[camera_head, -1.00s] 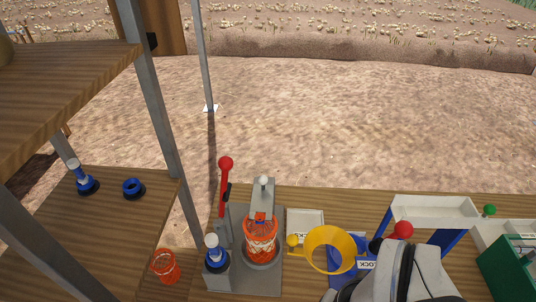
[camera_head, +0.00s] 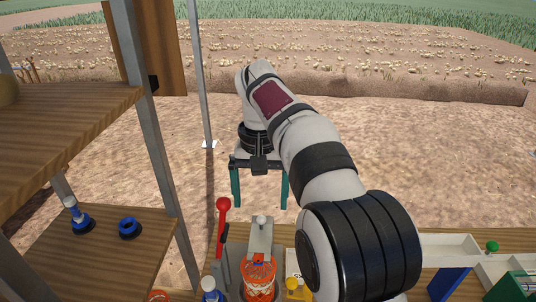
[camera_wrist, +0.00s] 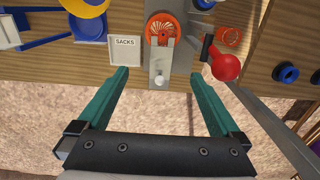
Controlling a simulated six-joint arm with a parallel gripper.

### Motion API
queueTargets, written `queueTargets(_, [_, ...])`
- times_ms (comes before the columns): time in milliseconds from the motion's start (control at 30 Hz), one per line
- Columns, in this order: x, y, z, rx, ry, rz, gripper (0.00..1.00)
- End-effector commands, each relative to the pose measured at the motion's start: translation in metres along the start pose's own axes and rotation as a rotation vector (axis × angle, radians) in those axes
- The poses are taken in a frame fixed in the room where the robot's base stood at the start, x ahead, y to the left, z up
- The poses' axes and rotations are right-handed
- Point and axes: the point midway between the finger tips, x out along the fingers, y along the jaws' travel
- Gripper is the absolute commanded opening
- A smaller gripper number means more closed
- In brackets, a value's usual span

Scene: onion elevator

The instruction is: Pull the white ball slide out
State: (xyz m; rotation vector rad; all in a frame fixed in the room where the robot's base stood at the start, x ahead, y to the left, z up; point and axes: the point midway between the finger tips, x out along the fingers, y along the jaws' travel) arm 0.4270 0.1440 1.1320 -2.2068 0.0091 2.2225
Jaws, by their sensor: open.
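The white ball (camera_head: 261,219) is the knob at the far end of a flat grey slide (camera_head: 260,238). In the wrist view the white ball (camera_wrist: 159,81) lies between the lines of the two fingertips (camera_wrist: 159,73). The slide (camera_wrist: 160,63) runs from the ball to the orange basket (camera_wrist: 162,28). I cannot tell how far above the ball the fingertips are.
A red-knobbed lever (camera_head: 223,205) stands just left of the slide. In the wrist view its red ball (camera_wrist: 225,67) is near one finger. A white SACKS tray (camera_wrist: 124,50) lies on the other side. A metal post (camera_head: 157,120) and shelves stand left. Beyond the table is open ground.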

Motion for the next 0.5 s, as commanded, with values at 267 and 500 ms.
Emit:
queueTargets(267, [0.035,-0.006,-0.007,-0.013,0.001,0.006,1.0])
queueTargets(500, [0.102,-0.006,-0.008,-0.011,0.001,0.005,1.0])
